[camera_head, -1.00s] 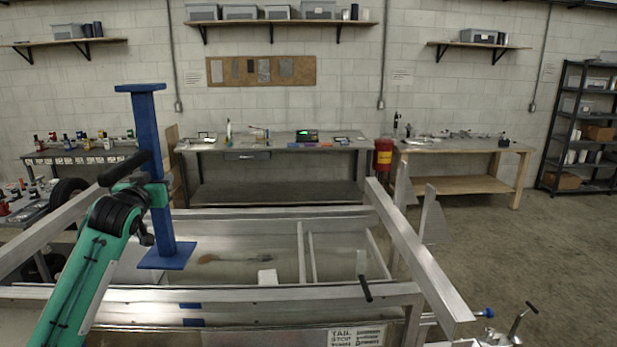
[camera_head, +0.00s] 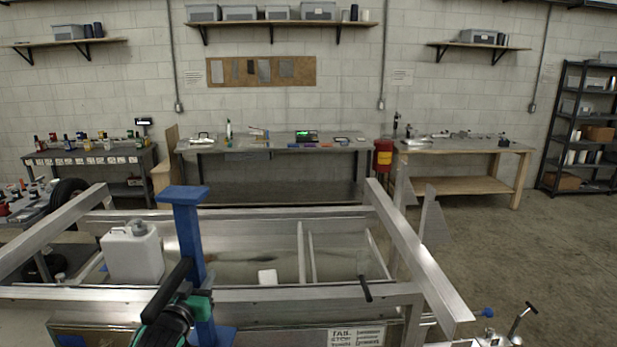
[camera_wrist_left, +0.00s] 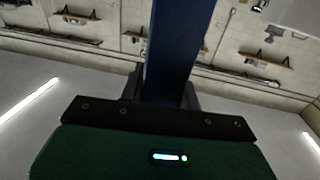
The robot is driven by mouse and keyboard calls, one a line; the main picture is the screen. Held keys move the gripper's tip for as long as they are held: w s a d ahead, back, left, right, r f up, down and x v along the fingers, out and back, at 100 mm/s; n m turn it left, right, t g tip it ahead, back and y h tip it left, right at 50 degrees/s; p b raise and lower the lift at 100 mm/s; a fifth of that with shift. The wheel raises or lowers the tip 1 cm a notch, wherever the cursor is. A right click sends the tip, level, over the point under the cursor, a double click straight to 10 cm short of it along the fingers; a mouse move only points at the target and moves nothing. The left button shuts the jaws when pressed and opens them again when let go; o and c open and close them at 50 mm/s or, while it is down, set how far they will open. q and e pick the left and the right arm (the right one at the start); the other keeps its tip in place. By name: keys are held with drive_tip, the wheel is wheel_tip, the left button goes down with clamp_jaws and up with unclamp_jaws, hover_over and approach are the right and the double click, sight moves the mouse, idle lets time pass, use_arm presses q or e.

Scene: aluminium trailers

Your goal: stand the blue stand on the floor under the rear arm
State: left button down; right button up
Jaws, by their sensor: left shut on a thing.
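The blue stand (camera_head: 187,238) is an upright post with a flat top plate and a square base plate, seen at the front left of the trailer in the head view. Its base shows at the bottom edge of the picture, in front of the near aluminium rail. My left gripper (camera_head: 190,285) is shut on the post, low down, and the post also fills the middle of the left wrist view (camera_wrist_left: 178,50). Whether the base touches the floor is out of view. I cannot make out which part is the rear arm. My right gripper is not in view.
The aluminium trailer frame (camera_head: 300,295) spans the front, with a sloping rail (camera_head: 425,255) on its right. A white jug (camera_head: 132,252) stands inside it. Workbenches (camera_head: 270,148) line the back wall. The floor at right (camera_head: 540,260) is clear.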

use_arm(q)
drive_tip(key=s+d+f+y, duration=0.1)
drive_tip(key=s+f, duration=0.2)
drive_tip(key=s, duration=0.5)
drive_tip(key=s+d+f+n, duration=0.15)
drive_tip(key=s+f, duration=0.25)
drive_tip(key=s, duration=0.4)
drive_tip(key=s+d+f+m+y, duration=0.1)
drive_tip(key=s+d+f, duration=0.15)
drive_tip(key=s, duration=0.55)
wheel_tip(320, 180, down, 13)
drive_tip(key=a+b, duration=0.1)
drive_tip(key=b, duration=1.1)
drive_tip(key=shift+s, duration=0.15)
drive_tip(key=shift+n, duration=0.25)
